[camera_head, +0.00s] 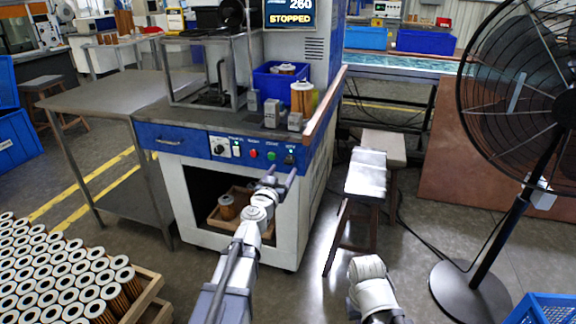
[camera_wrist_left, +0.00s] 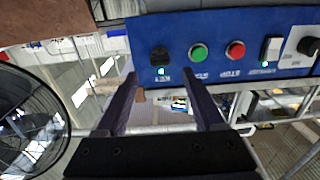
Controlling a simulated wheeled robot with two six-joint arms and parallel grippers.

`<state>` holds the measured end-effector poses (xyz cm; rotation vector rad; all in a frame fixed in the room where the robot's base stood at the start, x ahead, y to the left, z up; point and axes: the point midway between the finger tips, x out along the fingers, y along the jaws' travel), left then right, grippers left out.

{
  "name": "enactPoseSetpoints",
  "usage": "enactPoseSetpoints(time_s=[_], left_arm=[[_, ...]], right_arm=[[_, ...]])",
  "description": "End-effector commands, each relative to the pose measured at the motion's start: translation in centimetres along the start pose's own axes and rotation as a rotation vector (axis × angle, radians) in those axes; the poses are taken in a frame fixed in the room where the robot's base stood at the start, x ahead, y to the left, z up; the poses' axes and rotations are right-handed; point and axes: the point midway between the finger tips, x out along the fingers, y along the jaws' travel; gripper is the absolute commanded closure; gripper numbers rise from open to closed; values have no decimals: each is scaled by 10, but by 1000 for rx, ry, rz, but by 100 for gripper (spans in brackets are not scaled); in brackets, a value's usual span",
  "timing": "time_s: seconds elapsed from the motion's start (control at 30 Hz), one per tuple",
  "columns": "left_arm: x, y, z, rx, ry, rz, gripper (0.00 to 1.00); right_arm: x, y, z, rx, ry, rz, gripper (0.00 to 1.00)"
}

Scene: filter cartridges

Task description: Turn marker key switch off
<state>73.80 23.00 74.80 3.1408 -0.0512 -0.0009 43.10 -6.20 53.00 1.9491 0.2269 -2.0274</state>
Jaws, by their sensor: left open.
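The marker key switch appears to be the black switch (camera_head: 289,159) at the right end of the blue control panel. In the upside-down left wrist view, this black switch (camera_wrist_left: 158,54) has a lit green lamp (camera_wrist_left: 161,71) beside its blurred label. My left gripper (camera_head: 281,175) is open and empty, just in front of and below the panel's right end. In the wrist view its fingers (camera_wrist_left: 160,78) stand on either side of the switch's line, apart from it. The switch's exact turn position is hard to tell.
Beside the switch are a green button (camera_wrist_left: 198,53), a red button (camera_wrist_left: 235,49), a white rocker (camera_wrist_left: 270,48) and a black knob (camera_wrist_left: 308,46). The display (camera_head: 290,14) reads STOPPED. A stool (camera_head: 367,172) and fan (camera_head: 520,75) stand right. Cartridges (camera_head: 60,275) fill a lower-left tray.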

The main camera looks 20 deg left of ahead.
Motion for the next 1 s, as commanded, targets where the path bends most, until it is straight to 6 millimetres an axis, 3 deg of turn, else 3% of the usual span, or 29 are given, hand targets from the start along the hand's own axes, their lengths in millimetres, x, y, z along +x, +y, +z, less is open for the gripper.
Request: enactPoseSetpoints(time_s=[0.1, 0.3, 0.6, 1.0], left_arm=[[25, 0, 0, 0, -1, 1, 30], [50, 0, 0, 0, -1, 1, 30], [52, 1, 0, 0, -1, 1, 30], [51, 1, 0, 0, -1, 1, 75]], right_arm=[[0, 0, 0, 0, 0, 0, 100], [0, 0, 0, 0, 0, 0, 100], [0, 0, 0, 0, 0, 0, 100], [0, 0, 0, 0, 0, 0, 100]])
